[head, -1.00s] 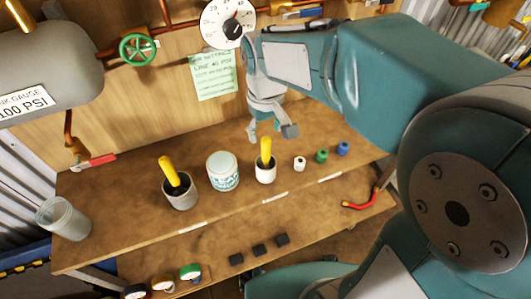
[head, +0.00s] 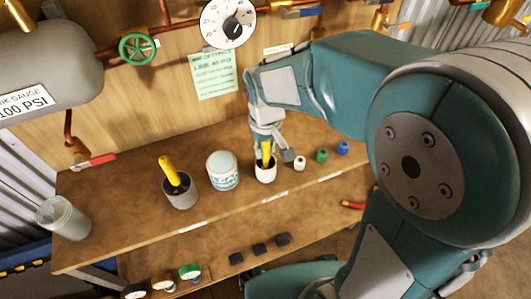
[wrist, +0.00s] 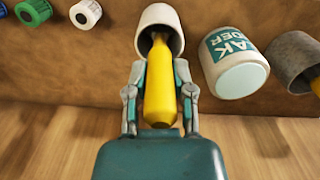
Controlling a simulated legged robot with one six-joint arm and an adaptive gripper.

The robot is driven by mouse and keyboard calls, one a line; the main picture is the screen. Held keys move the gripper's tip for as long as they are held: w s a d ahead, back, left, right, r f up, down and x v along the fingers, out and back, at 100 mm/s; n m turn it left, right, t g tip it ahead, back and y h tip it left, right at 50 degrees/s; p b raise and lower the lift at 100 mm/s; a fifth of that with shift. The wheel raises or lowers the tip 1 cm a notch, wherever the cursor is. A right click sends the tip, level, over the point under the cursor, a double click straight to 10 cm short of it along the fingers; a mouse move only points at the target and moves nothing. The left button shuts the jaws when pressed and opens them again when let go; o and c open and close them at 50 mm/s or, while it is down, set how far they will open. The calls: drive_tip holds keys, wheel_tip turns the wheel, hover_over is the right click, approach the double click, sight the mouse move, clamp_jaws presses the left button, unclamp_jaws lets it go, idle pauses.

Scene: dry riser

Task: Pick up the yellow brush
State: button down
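A yellow brush (head: 266,153) stands handle-up in a white cup (head: 265,173) on the bench. It also shows in the wrist view (wrist: 161,85), with its lower end hidden inside the cup. My gripper (head: 272,150) is down at this handle. In the wrist view my gripper (wrist: 159,75) has one finger on each side of the handle, with narrow gaps between them, so it looks open around it. A second yellow-handled brush (head: 169,169) stands in a grey pot (head: 181,192) further left.
A white labelled can (head: 222,171) stands between the pot and the cup. Small white (head: 300,163), green (head: 322,155) and blue (head: 343,148) rolls sit to the right. A clear jar (head: 64,219) is at the far left. A wooden wall with pipes rises behind.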

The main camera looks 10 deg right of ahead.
idle(0.3)
wheel_tip(320, 180, up, 10)
drive_tip(key=shift+f, duration=0.1)
idle(0.3)
idle(2.2)
